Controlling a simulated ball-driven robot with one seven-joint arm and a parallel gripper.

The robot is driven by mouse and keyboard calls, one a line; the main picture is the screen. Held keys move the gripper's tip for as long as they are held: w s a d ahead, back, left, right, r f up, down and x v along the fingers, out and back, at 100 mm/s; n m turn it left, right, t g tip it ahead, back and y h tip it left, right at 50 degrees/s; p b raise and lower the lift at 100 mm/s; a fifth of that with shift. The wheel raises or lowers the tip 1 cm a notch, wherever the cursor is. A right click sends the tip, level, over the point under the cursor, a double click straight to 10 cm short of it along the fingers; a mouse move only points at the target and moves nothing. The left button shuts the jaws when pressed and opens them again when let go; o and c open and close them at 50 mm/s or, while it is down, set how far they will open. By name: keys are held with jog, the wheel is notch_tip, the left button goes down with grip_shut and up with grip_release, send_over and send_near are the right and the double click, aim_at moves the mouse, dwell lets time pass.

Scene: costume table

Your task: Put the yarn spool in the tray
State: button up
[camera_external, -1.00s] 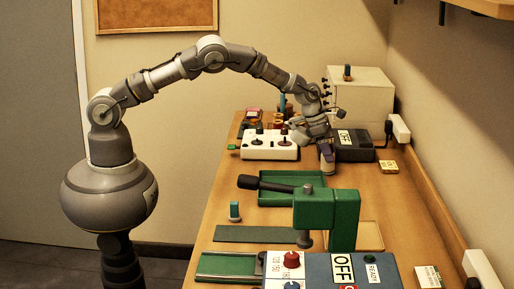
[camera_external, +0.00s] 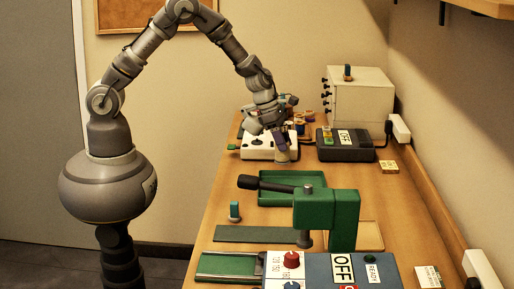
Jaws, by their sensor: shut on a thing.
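My gripper (camera_external: 280,138) is shut on a small upright piece, purple above and pale tan below, which looks like the yarn spool (camera_external: 283,155). The fingers and the piece overlap, so its top is partly hidden. It hangs in front of the white control box, just behind the back edge of the green tray (camera_external: 264,187). The tray is shallow and rimmed, and its visible floor looks empty. I cannot tell exactly how high the spool is above the table.
A green press with a black lever (camera_external: 342,218) stands in front of the tray and overlaps its near right part. The white control box (camera_external: 256,152) and a dark box marked OFF (camera_external: 345,152) stand behind.

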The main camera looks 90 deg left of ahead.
jog(key=s+d+m+g+h, duration=0.1)
jog(key=s+d+m, duration=0.2)
jog(key=s+d, duration=0.35)
jog(key=s+d+m+h, duration=0.1)
jog(key=s+d+m, duration=0.25)
jog(key=s, duration=0.65)
jog(key=shift+g, duration=0.3)
jog(key=w+f, duration=0.1)
jog(key=w, duration=0.4)
jog(key=w+d+f+b, duration=0.1)
jog(key=w+f, duration=0.1)
jog(key=w, duration=0.3)
jog(key=w+f+b, duration=0.1)
jog(key=w, duration=0.4)
jog(key=shift+w+d+f, duration=0.1)
jog(key=shift+d+f, duration=0.1)
jog(key=shift+f, duration=0.1)
jog(key=shift+r, duration=0.1)
jog(key=o, duration=0.8)
jog(key=shift+f, duration=0.2)
jog(key=o, duration=0.4)
jog(key=shift+o, duration=0.2)
jog(key=shift+r, duration=0.2)
